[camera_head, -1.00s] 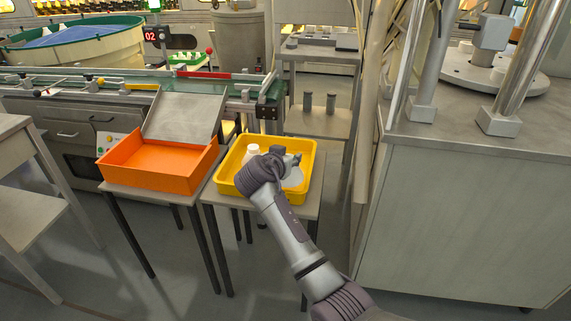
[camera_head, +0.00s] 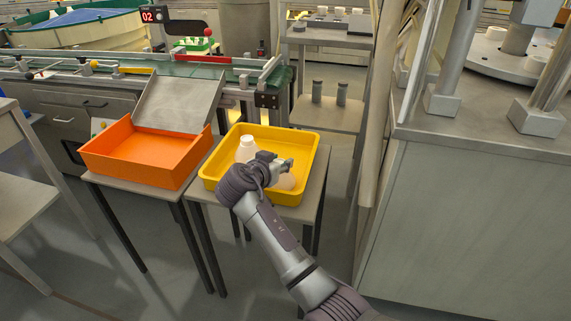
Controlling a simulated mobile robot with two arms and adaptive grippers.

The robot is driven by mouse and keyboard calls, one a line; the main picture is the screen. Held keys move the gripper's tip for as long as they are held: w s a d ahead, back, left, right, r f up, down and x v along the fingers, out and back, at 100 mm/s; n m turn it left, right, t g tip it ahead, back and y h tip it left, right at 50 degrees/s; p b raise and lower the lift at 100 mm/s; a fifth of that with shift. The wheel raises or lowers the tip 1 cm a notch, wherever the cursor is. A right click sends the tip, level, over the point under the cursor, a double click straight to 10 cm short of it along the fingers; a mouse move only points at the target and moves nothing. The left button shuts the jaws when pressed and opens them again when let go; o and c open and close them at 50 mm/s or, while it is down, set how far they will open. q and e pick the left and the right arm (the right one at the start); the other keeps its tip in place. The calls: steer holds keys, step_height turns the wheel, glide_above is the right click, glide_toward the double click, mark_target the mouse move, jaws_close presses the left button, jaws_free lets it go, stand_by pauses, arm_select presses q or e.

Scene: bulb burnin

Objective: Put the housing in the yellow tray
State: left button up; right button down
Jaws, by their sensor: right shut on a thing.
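The yellow tray (camera_head: 312,150) stands on a small table in the middle of the head view. My right gripper (camera_head: 286,166) is over the tray's right half, low, and shut on a pale, rounded thing, likely the housing (camera_head: 285,181). The housing shows just below the fingers, partly hidden by the gripper and wrist; I cannot tell whether it touches the tray floor. My left gripper is not in view.
An orange bin (camera_head: 147,158) stands on the table left of the tray, with a grey sloping plate (camera_head: 178,101) behind it. A conveyor (camera_head: 130,70) runs behind. A grey cabinet (camera_head: 470,220) stands to the right. A shelf (camera_head: 325,113) with two grey cylinders is behind the tray.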

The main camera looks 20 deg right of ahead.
steer(key=shift+s+a+r, duration=0.15)
steer(key=shift+a, duration=0.15)
steer(key=c, duration=0.7)
jaws_free()
steer(key=shift+d, duration=0.1)
